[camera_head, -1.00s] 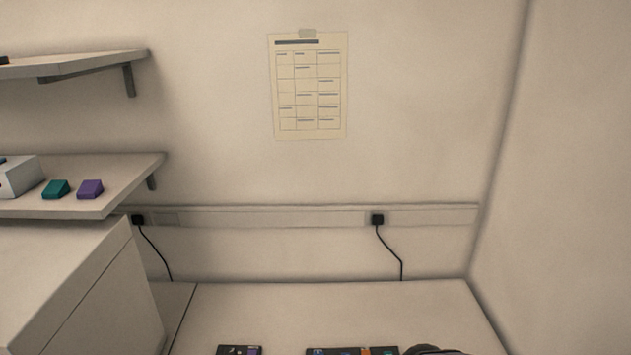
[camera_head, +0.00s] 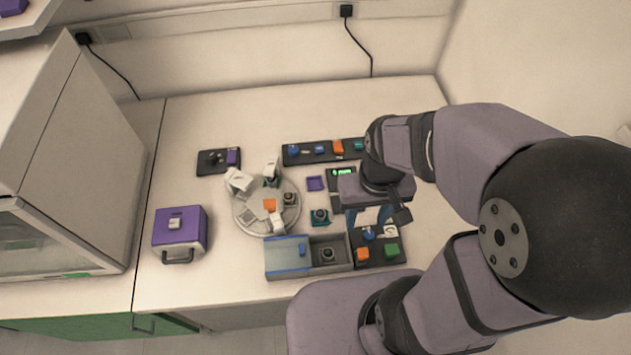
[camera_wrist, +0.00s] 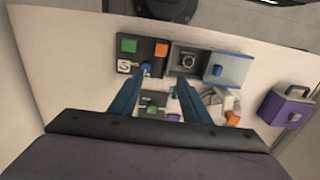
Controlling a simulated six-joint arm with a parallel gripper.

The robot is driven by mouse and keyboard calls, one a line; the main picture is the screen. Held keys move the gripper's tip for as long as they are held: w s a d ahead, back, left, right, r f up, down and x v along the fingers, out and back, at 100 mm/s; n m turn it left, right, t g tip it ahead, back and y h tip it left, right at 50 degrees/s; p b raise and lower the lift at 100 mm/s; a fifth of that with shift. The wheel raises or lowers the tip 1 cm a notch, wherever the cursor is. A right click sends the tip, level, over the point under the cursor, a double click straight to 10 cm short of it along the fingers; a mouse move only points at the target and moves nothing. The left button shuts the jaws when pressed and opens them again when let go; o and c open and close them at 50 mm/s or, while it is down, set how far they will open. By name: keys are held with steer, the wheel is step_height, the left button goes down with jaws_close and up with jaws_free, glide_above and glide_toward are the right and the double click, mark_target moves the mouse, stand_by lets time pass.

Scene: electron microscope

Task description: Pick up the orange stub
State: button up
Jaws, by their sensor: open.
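Several orange pieces are in view, and I cannot tell which is the stub. One orange block (camera_head: 362,254) sits on the dark front pad (camera_head: 379,262) beside a green block (camera_head: 391,250); it also shows in the wrist view (camera_wrist: 161,49). Another orange piece (camera_head: 269,205) lies on the round grey turntable (camera_head: 245,222) and shows in the wrist view (camera_wrist: 232,118). A third orange piece (camera_head: 338,146) is on the back strip (camera_head: 293,158). My gripper (camera_head: 368,220) is open and empty above the bench near the front pad. Its blue fingers spread apart in the wrist view (camera_wrist: 158,82).
A grey tray (camera_head: 347,252) with a blue-edged lid (camera_head: 285,257) stands left of the front pad. A purple box (camera_head: 180,230) is at the left, beside a large cabinet (camera_head: 75,160).

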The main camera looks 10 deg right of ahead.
steer(key=shift+o, duration=0.3)
steer(key=shift+w, duration=0.1)
steer(key=n+b, duration=0.2)
steer(key=n, duration=2.4)
glide_above(288, 195)
steer(key=d, duration=0.1)
steer(key=f, duration=0.5)
steer(key=shift+d+f, duration=0.2)
steer(key=shift+f, duration=0.15)
steer(key=shift+w+a+f+n, duration=0.15)
steer(key=shift+a+n, duration=0.15)
steer(key=shift+n, duration=0.15)
steer(key=shift+w+a+f+n, duration=0.1)
steer(key=shift+a+n, duration=0.15)
steer(key=shift+n, duration=0.2)
steer(key=shift+s+f+p, duration=0.2)
steer(key=shift+f+p, duration=0.55)
steer(key=shift+f, duration=0.75)
steer(key=shift+a+f+p, duration=0.2)
steer(key=shift+f+p, duration=0.4)
steer(key=shift+f, duration=1.55)
steer(key=c, duration=1.1)
